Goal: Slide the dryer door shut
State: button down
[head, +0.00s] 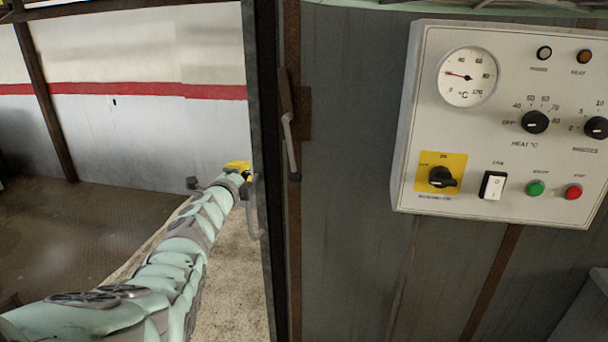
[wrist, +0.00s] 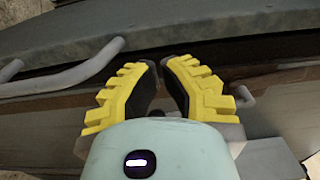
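The dryer door (head: 261,110) shows in the head view as a tall, narrow dark panel seen nearly edge-on, with a grey bar handle (head: 254,212) on its left side. My gripper (head: 240,166), with yellow fingers, is at the upper part of this handle. In the wrist view its fingertips (wrist: 166,62) are close together over the door's surface. Grey bar shows to the left of the fingers (wrist: 75,76) and to their right. The fingers hide the part between, so I cannot tell whether they hold the bar.
A control box (head: 405,190) with dial and knobs hangs on the grey wall (head: 350,110) at right. A latch lever (head: 290,145) sits on the brown post beside the door. The floor (head: 95,225) at left is open, up to a white wall (head: 150,140) with a red stripe.

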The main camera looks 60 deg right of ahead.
jog(key=shift+p+v, duration=1.05)
jog(key=shift+v, duration=1.35)
jog(key=shift+s, duration=0.15)
